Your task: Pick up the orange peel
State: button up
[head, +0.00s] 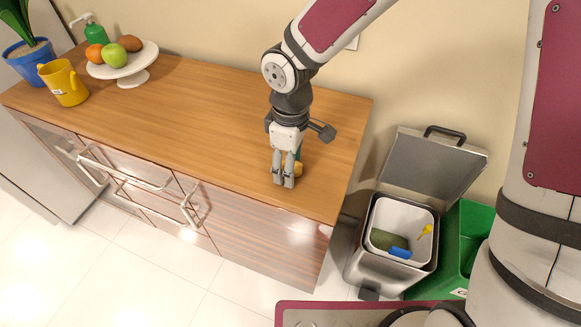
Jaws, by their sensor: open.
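The orange peel (299,170) is a small yellow-orange piece on the wooden counter (200,105), near its right end. My gripper (283,183) points down right in front of it and hides most of it. The gripper is open, its fingers close over the counter top. I cannot tell whether a finger touches the peel or whether the peel is between the fingers.
A cake stand (133,74) with fruit, a yellow cup (66,84), a green pump bottle (95,31) and a potted plant (32,55) stand at the left. An open bin (372,240) holding rubbish and a green crate (474,222) stand right of the counter. The counter's middle is clear.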

jog(key=c, duration=1)
jog(key=shift+o, duration=0.2)
jog(key=shift+r, duration=0.45)
notch_tip(320, 180, up, 3)
jog(key=shift+r+p, duration=0.1)
jog(key=shift+p, duration=0.5)
jog(key=s+d+r+p, duration=0.1)
jog(key=s+d+p, duration=0.4)
jog(key=s, duration=0.9)
jog(key=shift+d, duration=1.35)
